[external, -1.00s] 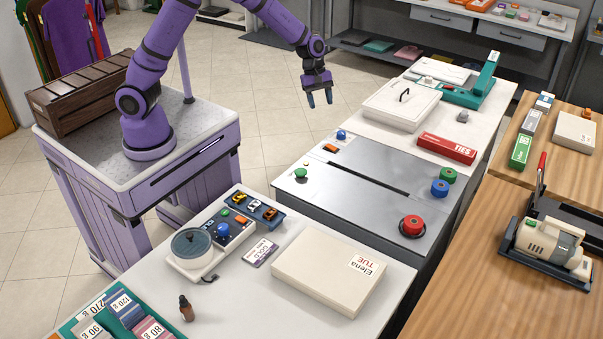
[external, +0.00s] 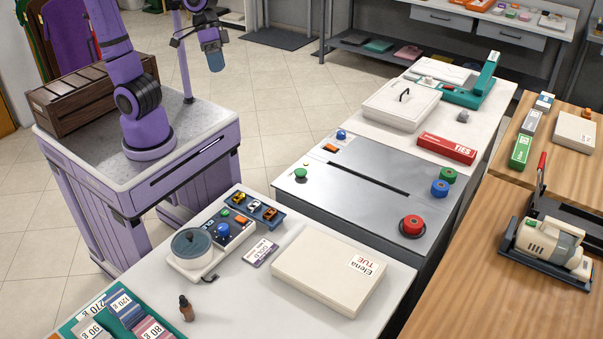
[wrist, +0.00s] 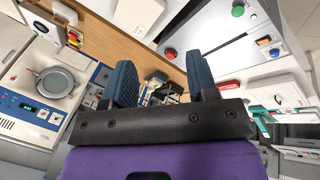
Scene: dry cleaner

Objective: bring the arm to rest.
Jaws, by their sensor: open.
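My gripper (wrist: 162,80) is open in the wrist view, with two blue fingers well apart and nothing held between them. In the external view the end of my arm (external: 205,30) is near the top edge, above the floor behind my base and clear of the counters. My upper arm there rises out of the frame, so part of it is hidden. The finger gap is hard to make out in the external view.
A wooden crate (external: 80,102) sits on my base beside the arm. The white counter with a flat cream box (external: 318,285) and the grey panel with a red button (external: 412,226) lie to the right. The tiled floor (external: 270,90) between is clear.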

